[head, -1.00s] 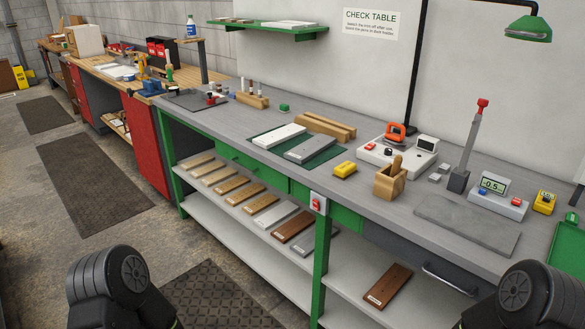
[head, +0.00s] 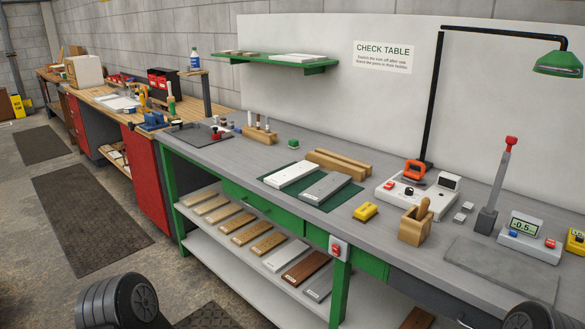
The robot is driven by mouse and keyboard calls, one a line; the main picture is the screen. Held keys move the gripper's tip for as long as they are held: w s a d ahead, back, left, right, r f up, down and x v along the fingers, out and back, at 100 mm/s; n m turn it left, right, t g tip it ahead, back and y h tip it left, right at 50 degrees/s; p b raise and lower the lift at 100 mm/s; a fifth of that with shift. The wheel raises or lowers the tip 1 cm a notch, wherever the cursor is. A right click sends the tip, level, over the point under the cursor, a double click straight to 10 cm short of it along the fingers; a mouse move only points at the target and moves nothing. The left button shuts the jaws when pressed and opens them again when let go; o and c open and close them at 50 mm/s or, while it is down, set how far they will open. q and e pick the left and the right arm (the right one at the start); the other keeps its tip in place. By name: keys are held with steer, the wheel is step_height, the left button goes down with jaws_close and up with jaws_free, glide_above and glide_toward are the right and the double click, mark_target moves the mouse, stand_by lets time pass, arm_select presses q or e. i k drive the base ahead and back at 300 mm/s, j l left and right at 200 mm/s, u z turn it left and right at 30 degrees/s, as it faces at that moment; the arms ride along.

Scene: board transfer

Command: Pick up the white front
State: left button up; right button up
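A white board (head: 292,174), which fits the white front, lies flat on a dark green mat (head: 352,188) on the grey bench. A grey board (head: 326,187) lies beside it on the same mat, to its right. Other white boards lie on the lower shelf (head: 286,255) and on the green wall shelf (head: 298,57). Only dark rounded parts of my arms show at the bottom left and bottom right edges. Neither gripper is in view, and nothing touches the white board on the mat.
Wooden blocks (head: 338,163) lie behind the mat. A yellow block (head: 365,211), a wooden box (head: 415,224) and a white device with an orange part (head: 417,194) stand to the right. Several boards lie on the lower shelf. The bench's near edge is mostly clear.

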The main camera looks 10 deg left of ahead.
mark_target(280, 180)
steer(key=i+j+z, duration=0.1)
steer(key=j, duration=0.25)
steer(key=i+j, duration=0.3)
steer(key=i+j+z, duration=0.15)
steer(key=j, duration=0.25)
steer(key=i+j, duration=0.2)
steer(key=j, duration=0.15)
steer(key=i+j+z, duration=0.15)
steer(key=j, duration=0.25)
steer(key=i+j+z, duration=0.1)
steer(key=j, duration=0.25)
steer(key=i, duration=0.05)
